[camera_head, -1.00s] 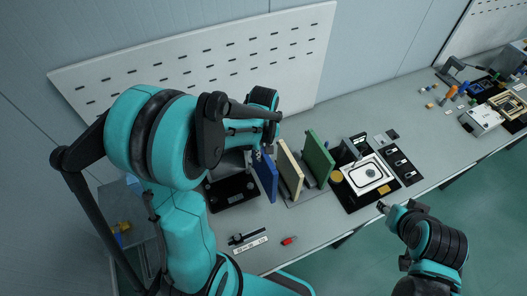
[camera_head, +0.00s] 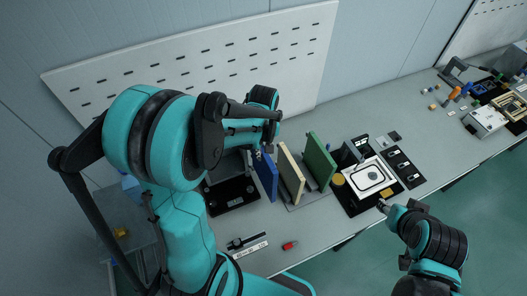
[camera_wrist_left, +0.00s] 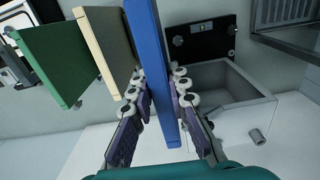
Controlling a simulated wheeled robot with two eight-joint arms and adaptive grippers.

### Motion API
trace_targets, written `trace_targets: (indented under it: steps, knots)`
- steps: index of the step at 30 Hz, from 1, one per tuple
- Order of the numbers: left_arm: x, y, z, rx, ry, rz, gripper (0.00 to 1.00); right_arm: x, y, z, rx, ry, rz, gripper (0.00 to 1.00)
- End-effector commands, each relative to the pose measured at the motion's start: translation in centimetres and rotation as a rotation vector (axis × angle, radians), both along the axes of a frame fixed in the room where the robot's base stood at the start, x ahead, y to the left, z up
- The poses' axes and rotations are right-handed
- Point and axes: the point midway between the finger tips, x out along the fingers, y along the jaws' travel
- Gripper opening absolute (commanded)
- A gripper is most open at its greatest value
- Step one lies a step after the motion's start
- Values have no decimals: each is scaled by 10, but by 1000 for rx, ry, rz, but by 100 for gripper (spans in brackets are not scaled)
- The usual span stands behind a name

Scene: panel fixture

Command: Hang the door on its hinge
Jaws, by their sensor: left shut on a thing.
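A blue panel (camera_head: 265,174) stands upright at the left end of a row of three panels. My left gripper (camera_head: 258,150) reaches it from behind, its fingers largely hidden by my arm. In the left wrist view the fingers (camera_wrist_left: 158,80) are shut on the blue panel (camera_wrist_left: 150,45), one on each side. A cream panel (camera_head: 291,176) and a green panel (camera_head: 319,160) stand beside it. A grey box (camera_wrist_left: 225,88) with a black plate (camera_wrist_left: 202,40) lies beside the blue panel. I cannot make out the hinge. My right gripper (camera_head: 383,205) is near the front edge, its jaws too small to judge.
A black base (camera_head: 231,194) lies left of the panels. A black board with a white frame (camera_head: 372,176) lies right of them. A red piece (camera_head: 289,245) and a white strip (camera_head: 250,249) lie in front. A perforated board (camera_head: 200,75) stands behind.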

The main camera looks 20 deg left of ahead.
Motion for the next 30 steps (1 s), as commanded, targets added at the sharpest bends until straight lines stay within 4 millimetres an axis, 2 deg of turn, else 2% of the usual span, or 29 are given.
trace_targets:
  steps: [3, 12, 30]
  knots:
    - [0, 0, -15, 0, 0, 0, 0, 0, 0, -14, 0, 0, 0, 40]
    - [0, 0, -42, 0, 0, 0, 0, 0, 0, -39, 0, 0, 0, 40]
    - [0, 0, -46, 0, 0, 0, 0, 0, 0, -42, 0, 0, 0, 40]
